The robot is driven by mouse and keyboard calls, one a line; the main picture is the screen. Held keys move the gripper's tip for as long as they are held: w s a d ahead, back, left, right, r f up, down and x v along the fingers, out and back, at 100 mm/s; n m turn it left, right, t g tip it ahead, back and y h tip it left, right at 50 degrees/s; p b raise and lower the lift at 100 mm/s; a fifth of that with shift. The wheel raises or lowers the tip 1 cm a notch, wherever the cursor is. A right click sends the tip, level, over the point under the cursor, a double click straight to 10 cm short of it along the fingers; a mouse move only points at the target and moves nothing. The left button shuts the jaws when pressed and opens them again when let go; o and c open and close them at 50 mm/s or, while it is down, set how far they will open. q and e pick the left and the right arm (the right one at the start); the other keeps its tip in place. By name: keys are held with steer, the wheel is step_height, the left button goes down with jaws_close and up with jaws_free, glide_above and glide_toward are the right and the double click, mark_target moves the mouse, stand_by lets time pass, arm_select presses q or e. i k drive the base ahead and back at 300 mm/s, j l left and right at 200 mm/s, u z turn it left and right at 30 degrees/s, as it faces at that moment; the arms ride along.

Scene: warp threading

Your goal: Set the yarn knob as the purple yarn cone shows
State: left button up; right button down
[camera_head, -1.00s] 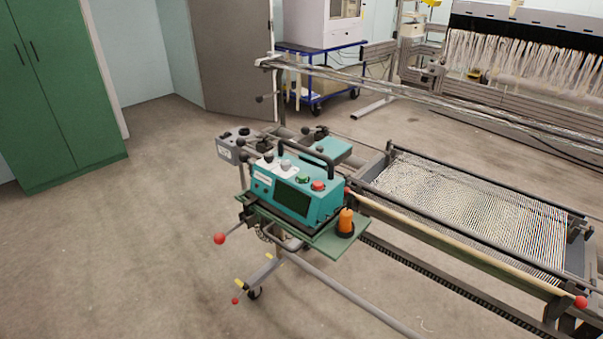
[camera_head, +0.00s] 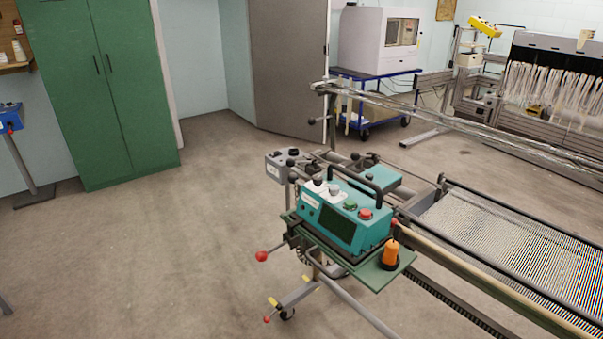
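A teal control box (camera_head: 343,220) with a dark screen and a carrying handle stands on a green shelf of the threading machine. Its top carries a green knob or button (camera_head: 350,205), a red one (camera_head: 365,213) and pale knobs (camera_head: 334,189) at its left. A grey box (camera_head: 288,166) with dark knobs sits behind it to the left. I cannot tell which of these is the yarn knob, and their settings are too small to read. I see no purple yarn cone. Neither of my grippers is in view.
An orange object (camera_head: 391,252) stands on the green shelf (camera_head: 372,273). A red-tipped lever (camera_head: 261,256) sticks out left. A green cabinet (camera_head: 110,95) stands at the left, beside a wooden shelf (camera_head: 14,68) with small items and a blue device (camera_head: 10,118). The floor between is clear.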

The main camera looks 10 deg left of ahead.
mark_target(318, 180)
steer(key=i+j+u, duration=0.8)
steer(key=j+u, duration=0.15)
steer(key=i+j+u, duration=0.45)
steer(key=i+u, duration=0.45)
steer(key=i+j, duration=0.05)
steer(key=i, duration=0.05)
